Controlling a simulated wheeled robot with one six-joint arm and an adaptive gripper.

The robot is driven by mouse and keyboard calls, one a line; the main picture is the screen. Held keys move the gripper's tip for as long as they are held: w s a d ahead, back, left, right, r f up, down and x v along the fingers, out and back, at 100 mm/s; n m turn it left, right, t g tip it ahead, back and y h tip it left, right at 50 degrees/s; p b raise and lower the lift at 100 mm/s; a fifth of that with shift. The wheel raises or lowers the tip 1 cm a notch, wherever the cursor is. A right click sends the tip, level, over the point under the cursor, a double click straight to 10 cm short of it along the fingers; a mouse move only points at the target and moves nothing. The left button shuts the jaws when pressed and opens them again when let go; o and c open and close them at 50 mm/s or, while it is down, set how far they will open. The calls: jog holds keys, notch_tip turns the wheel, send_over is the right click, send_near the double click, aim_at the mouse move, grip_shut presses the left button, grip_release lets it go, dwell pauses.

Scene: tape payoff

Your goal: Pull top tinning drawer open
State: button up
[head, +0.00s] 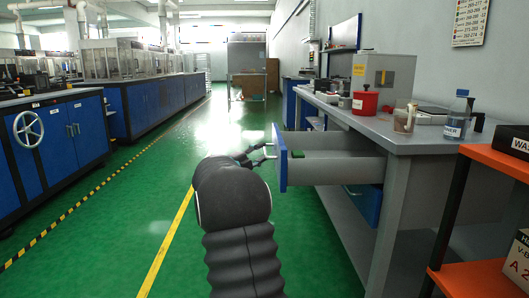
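The top drawer (325,170) of the grey workbench stands well out from the bench. Its blue front (281,158) faces left, and its grey box is open at the top. A small green item (298,154) lies inside, near the front. A pale handle (268,147) sticks out from the blue front. My gripper (259,158) is at this handle, partly hidden behind my own dark arm. Its fingers are too small and covered to show whether they are closed on the handle or only beside it.
The workbench top (390,130) holds a red container (365,104), a beaker (404,119) and a bottle (457,118). A lower blue drawer front (367,203) shows beneath. An orange-shelved rack (470,278) stands at right. The green floor to the left is clear.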

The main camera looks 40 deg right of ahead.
jog(key=a+f, duration=0.1)
jog(key=a, duration=0.8)
jog(key=shift+s+a, duration=0.25)
jog(key=shift+s, duration=0.15)
jog(key=shift+f, duration=0.1)
